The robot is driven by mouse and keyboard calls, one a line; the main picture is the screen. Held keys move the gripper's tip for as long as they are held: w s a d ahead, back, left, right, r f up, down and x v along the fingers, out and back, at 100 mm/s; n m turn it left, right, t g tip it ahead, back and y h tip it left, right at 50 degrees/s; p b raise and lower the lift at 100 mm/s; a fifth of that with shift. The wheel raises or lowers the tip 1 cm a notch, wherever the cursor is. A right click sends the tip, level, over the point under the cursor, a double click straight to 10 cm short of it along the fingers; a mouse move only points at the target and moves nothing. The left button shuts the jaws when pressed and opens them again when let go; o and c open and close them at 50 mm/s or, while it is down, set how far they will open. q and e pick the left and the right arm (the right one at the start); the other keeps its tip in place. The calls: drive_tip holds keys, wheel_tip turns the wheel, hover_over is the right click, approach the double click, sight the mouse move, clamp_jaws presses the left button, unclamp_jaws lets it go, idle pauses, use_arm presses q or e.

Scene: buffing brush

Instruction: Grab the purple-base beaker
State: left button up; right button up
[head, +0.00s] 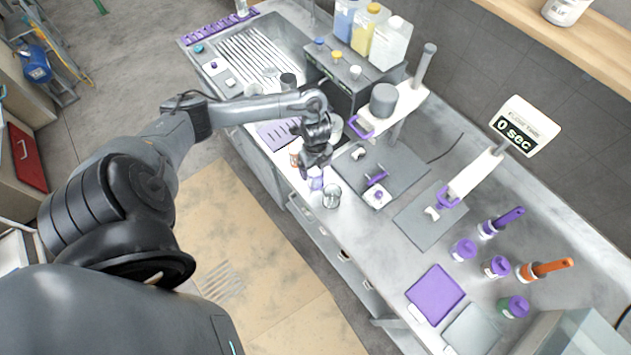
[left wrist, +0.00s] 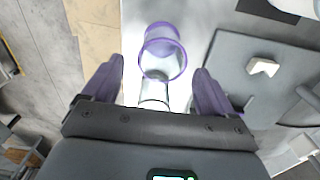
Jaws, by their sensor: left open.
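The purple-base beaker (head: 316,183) is a small clear glass with purple edging on the counter near its front edge. In the left wrist view the beaker (left wrist: 163,53) shows two purple rings, ahead of and between my finger tips. My left gripper (head: 312,166) is open just above and beside it, with purple fingers. In the left wrist view the gripper (left wrist: 159,66) has a finger on each side and holds nothing. A clear beaker (head: 331,196) stands next to the purple one; it also shows in the left wrist view (left wrist: 153,94). My right gripper is not in view.
An orange-marked beaker (head: 294,158) stands behind the gripper. The sink (head: 262,58) is at the upper left. The front counter edge is close.

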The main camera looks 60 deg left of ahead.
sight(316, 174)
use_arm(q)
drive_tip(key=shift+w+a+f, duration=0.1)
drive_tip(key=shift+a+f, duration=0.05)
drive_tip(key=shift+f, duration=2.9)
drive_tip(key=c, duration=1.1)
drive_tip(key=shift+r, duration=0.15)
